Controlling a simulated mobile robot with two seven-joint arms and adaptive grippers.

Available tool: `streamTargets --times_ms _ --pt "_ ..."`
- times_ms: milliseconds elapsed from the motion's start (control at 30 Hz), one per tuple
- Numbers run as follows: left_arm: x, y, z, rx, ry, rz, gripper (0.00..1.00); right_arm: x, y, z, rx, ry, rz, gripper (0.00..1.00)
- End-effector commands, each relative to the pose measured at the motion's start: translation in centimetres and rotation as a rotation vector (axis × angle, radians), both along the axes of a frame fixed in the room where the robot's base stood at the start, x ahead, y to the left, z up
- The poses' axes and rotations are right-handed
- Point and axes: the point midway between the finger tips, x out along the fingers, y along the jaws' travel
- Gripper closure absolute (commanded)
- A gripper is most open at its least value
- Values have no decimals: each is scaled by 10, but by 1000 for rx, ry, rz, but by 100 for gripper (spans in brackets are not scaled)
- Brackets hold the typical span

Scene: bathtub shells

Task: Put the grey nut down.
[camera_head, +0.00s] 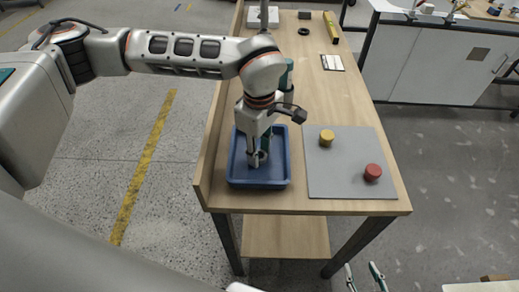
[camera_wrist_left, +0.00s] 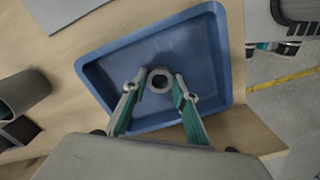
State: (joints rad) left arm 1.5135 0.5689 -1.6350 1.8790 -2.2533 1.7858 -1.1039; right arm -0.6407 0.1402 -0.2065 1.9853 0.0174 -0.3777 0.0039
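The grey nut (camera_wrist_left: 160,80) is a ring with a dark hole, seen between the two fingertips of my left gripper (camera_wrist_left: 160,84) in the left wrist view. The fingertips flank it closely on both sides and appear shut on it. In the head view my left gripper (camera_head: 258,157) points down inside the blue tray (camera_head: 259,183), with the nut at its tips. I cannot tell for sure whether the nut touches the tray floor. My right gripper (camera_head: 365,277) is at the bottom right of the head view, away from the table, open and empty.
A grey mat (camera_head: 340,183) right of the tray carries a yellow round piece (camera_head: 327,137) and a red one (camera_head: 373,172). The wooden table (camera_head: 305,90) holds a white card (camera_head: 332,62) and a dark ring (camera_head: 303,31) farther back. The tray's walls surround my left fingertips.

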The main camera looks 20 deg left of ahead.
Motion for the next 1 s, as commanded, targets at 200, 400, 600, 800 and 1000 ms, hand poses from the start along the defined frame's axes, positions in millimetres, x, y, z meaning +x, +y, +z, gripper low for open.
streamTargets --times_ms 200,400,600,800,1000 --pt "0 0 0 0 1 0 56 0 0 0 -1 0 1 60" --pt "0 0 1 0 0 0 56 1 0 1 -1 -1 0 60" --pt "1 0 21 0 -3 1 56 1 0 3 0 -3 0 60" --pt "1 0 63 0 -5 1 56 1 1 5 4 -3 0 60" --pt "1 0 100 1 -3 1 56 1 2 5 7 -2 0 60"
